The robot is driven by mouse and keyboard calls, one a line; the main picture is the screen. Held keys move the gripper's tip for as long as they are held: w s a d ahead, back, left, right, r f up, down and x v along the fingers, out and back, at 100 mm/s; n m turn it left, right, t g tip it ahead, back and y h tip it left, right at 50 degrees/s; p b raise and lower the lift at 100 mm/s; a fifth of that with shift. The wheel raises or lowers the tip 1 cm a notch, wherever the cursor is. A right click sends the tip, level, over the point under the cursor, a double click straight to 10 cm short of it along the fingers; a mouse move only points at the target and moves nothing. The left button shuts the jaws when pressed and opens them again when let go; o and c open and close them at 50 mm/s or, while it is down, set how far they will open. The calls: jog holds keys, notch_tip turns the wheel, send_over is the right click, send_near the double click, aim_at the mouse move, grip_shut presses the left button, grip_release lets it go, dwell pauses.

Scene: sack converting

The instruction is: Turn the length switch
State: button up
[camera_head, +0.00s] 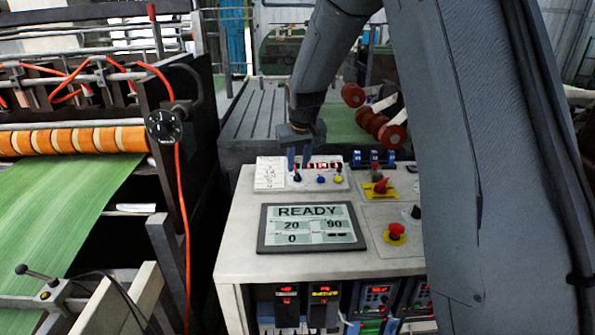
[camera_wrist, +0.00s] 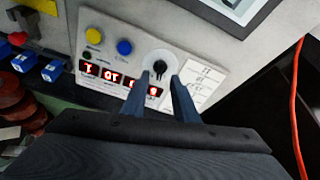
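The length switch appears to be the black knob on a white round dial (camera_wrist: 160,67) on a small white control panel (camera_wrist: 97,22); its label is too small to read. In the head view the knob (camera_head: 297,177) sits at the panel's left part, just below my gripper (camera_head: 299,164). In the wrist view my gripper (camera_wrist: 162,82) is open, with one finger on each side of the knob's near end. A gap shows between the fingers and nothing is held. I cannot tell whether either finger touches the knob.
Blue (camera_head: 321,180) and yellow (camera_head: 338,179) buttons and a red digit display sit beside the knob. A READY screen (camera_head: 311,227), red-yellow rotary switch (camera_head: 380,186) and red stop button (camera_head: 396,231) share the console top. A machine with green sheet (camera_head: 60,215) stands left.

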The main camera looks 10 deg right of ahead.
jog(key=b+v, duration=0.1)
jog(key=v, duration=0.3)
grip_shut()
dwell(1.8)
